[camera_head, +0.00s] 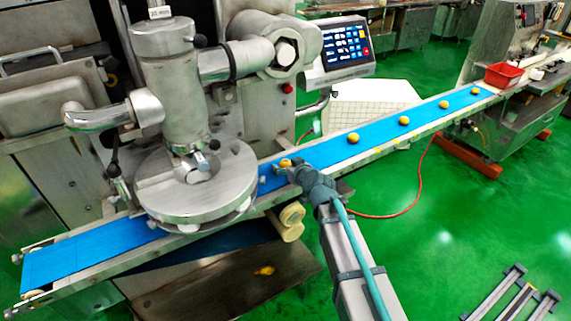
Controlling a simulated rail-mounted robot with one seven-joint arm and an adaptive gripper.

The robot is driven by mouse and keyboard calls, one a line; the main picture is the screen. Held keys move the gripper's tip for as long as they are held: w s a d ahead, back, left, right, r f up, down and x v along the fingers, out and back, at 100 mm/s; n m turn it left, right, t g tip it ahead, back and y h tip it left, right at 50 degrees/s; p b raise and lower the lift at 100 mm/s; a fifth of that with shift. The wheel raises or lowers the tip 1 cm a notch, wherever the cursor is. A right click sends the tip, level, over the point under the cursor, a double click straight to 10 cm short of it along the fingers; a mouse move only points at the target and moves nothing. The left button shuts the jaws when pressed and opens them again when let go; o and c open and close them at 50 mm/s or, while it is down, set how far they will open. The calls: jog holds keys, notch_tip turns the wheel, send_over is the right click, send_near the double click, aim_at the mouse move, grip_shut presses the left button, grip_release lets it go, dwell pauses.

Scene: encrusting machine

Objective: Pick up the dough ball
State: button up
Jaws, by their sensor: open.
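Several small yellow dough balls lie in a spaced row on the blue conveyor belt (325,149). One dough ball (285,162) is right at my gripper (281,167), on the belt just right of the round steel plate. My gripper is open and reaches over the near edge of the belt. Its fingers are small in view and partly overlap that ball, so I cannot tell whether they touch it. Other dough balls (353,137), (404,120) and beyond lie farther up the belt to the right.
The encrusting machine's steel head and round plate (195,190) stand close left of my gripper. A control panel (346,44) is behind. A red bin (503,75) sits at the belt's far end. A yellow piece (265,270) lies on the lower tray.

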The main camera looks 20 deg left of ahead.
jog(key=c, duration=1.2)
jog(key=shift+c, duration=0.2)
jog(key=shift+r, duration=0.15)
